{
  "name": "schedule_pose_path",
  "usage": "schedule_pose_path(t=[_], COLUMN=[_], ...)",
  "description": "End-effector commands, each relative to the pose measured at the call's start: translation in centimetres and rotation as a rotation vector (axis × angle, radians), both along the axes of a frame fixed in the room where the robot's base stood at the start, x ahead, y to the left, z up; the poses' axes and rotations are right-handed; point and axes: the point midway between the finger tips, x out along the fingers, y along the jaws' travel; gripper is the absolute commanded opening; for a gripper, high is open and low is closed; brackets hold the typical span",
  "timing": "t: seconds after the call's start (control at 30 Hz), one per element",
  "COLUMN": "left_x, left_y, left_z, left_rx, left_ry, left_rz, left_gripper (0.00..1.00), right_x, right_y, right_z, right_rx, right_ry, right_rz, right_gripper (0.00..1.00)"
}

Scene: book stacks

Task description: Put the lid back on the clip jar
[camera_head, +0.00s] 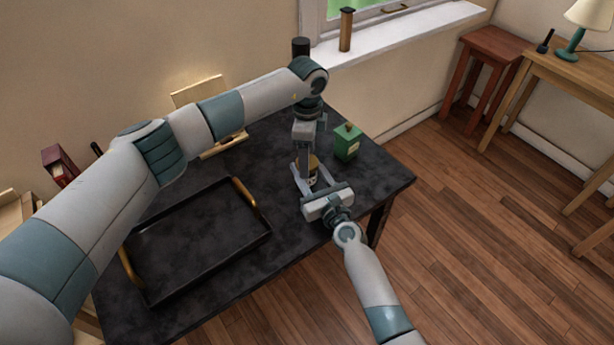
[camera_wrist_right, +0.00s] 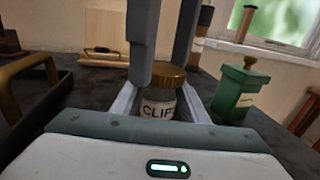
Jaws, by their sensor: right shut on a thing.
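The clip jar (camera_wrist_right: 158,109), with a white label, stands upright between the fingers of my right gripper (camera_head: 308,180), which is shut on it. It also shows in the head view (camera_head: 312,179), partly hidden by the grippers. The round gold-brown lid (camera_wrist_right: 168,76) is at the jar's mouth and looks about level. I cannot tell whether it is seated or just above the rim. Whether these fingers grip the lid is not clear.
A green box (camera_head: 347,142) with a knobbed top stands close right of the jar. A black tray (camera_head: 180,296) with gold handles lies on the dark table (camera_head: 384,180) to the left. A wooden stand (camera_head: 198,92) is at the back. The table's right edge is near.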

Motion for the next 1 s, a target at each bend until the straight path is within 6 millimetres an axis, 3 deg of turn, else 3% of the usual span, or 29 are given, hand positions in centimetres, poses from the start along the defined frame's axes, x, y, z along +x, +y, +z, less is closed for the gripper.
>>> schedule_pose_path(t=[0.07,0.23,0.27,0.57,1.0], left_x=[0.0,0.01,0.01,0.06,0.12], left_y=[0.0,0.01,0.01,0.03,0.11], left_z=[0.02,0.03,0.03,0.07,0.08], left_rx=[0.0,0.0,0.0,0.001,0.003], left_ry=[0.0,0.0,0.0,-0.001,-0.002], left_rz=[0.0,0.0,0.0,-0.069,-0.714], left_gripper=[0.62,0.24,0.2,0.2,0.2], right_x=[0.02,0.02,0.02,0.02,0.01], right_y=[0.01,0.01,0.01,0.01,0.0], right_z=[0.05,0.05,0.05,0.05,0.04], right_rx=[0.0,0.0,0.0,0.0,0.0], right_ry=[-0.001,-0.001,-0.001,-0.001,-0.001], right_rz=[0.0,0.0,0.0,0.0,0.0], right_gripper=[0.0,0.0,0.0,0.0,0.0])
